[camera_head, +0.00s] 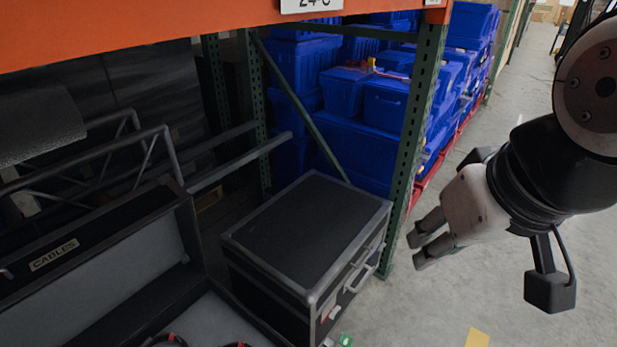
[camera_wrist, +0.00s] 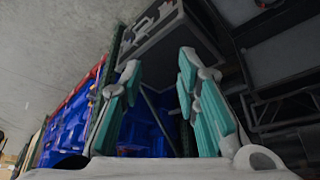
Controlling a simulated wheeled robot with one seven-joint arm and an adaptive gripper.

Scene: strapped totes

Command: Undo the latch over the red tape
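A black case (camera_head: 306,235) with grey metal edging stands closed beside the rack post. Its front face has a pale handle (camera_head: 360,278) and metal fittings. A small red patch (camera_head: 331,313), which looks like the red tape, is low at the near end of that face. The latch over it is too small to make out. The case also shows at the top of the wrist view (camera_wrist: 168,40), beyond my fingers. My gripper (camera_head: 416,252) is open and empty, to the right of the case and apart from it. Its teal-padded fingers are spread in the wrist view (camera_wrist: 159,64).
An open case labelled CABLES (camera_head: 54,255) is at the left, with grey lining. A green rack post (camera_head: 413,130) stands just behind the closed case, under an orange beam (camera_head: 150,25). Blue totes (camera_head: 345,90) are stacked behind.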

